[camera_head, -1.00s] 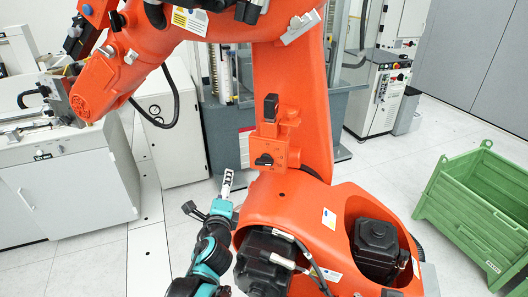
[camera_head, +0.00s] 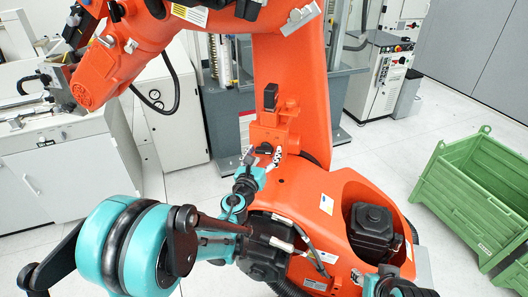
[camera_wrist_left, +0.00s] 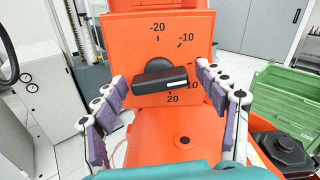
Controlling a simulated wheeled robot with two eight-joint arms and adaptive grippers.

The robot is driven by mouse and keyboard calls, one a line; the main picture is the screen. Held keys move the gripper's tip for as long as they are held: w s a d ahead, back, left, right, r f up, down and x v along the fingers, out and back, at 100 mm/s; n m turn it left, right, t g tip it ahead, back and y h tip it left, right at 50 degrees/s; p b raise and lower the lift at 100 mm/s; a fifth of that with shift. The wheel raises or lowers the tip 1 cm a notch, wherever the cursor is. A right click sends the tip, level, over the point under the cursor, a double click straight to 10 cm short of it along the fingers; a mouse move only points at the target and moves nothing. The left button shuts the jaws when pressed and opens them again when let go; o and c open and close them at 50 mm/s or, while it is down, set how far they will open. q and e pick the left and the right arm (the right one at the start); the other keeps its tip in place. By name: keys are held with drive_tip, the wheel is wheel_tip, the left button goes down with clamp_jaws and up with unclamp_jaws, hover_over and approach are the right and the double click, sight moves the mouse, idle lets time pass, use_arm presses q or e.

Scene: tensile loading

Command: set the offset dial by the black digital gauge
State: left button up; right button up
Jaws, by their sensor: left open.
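The offset dial (camera_wrist_left: 160,80) is a black bar knob on an orange plate in the left wrist view. Its bar lies nearly level, slightly higher at the right end. Printed marks -20, -10, 10 and 20 surround it; the zero mark is not visible. My left gripper (camera_head: 263,158) is open, with purple-padded fingers on either side of the knob, apart from it in the picture. In the head view the gripper partly covers the dial. The black digital gauge (camera_head: 270,95) stands upright above the dial; its reading cannot be made out.
The dial's plate belongs to a large orange robot arm (camera_head: 290,90), whose base (camera_head: 310,195) sits below and right of my gripper. A green crate (camera_head: 470,190) is at the right. A white cabinet (camera_head: 170,110) and a grey testing machine stand behind. Open floor lies between base and crate.

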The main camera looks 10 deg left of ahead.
use_arm(q)
drive_tip(key=shift+w, duration=0.2)
drive_tip(key=c, duration=1.2)
drive_tip(key=shift+o, duration=0.2)
